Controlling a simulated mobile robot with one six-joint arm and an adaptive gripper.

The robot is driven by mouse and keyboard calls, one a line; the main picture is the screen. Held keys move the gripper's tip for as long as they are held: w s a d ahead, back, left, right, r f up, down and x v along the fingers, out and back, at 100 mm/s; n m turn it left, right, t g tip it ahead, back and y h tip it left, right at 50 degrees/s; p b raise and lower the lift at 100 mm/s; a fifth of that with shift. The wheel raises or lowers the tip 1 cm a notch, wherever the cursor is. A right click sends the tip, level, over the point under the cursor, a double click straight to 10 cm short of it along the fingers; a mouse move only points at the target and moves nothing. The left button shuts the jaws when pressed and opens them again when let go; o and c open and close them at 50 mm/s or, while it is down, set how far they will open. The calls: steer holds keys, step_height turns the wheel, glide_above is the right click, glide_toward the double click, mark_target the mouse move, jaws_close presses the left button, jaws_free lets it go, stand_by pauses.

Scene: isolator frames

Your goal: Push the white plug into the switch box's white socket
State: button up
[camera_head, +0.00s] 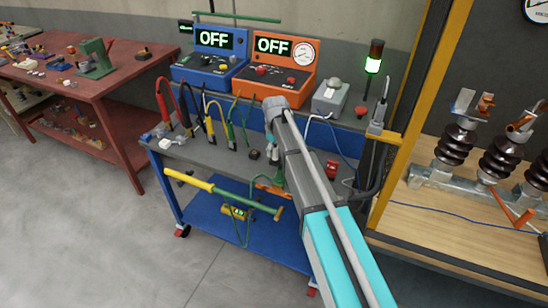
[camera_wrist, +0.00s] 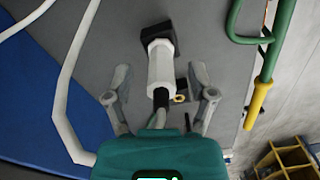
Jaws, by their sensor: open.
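In the wrist view the white plug (camera_wrist: 161,63) lies between the two fingers of my gripper (camera_wrist: 160,75), with a visible gap on each side. My gripper is open. The plug has a dark cable end toward my palm, and its far end meets or overlaps a black block (camera_wrist: 157,34); I cannot tell if they touch. The switch box is probably the grey box (camera_head: 331,97) with a round grey knob, at the back right of the bench in the head view. I cannot make out its white socket. In the head view my arm hides the plug.
The grey bench (camera_head: 205,150) carries an orange meter box (camera_head: 274,73), a blue one (camera_head: 207,70) and several coloured leads. A yellow and green rod (camera_head: 190,178) runs along its front. White cable (camera_wrist: 65,90) loops left in the wrist view. A lit signal tower (camera_head: 373,62) stands right.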

steer(key=shift+f, duration=0.3)
steer(key=shift+c, duration=0.2)
jaws_close()
stand_by(0.4)
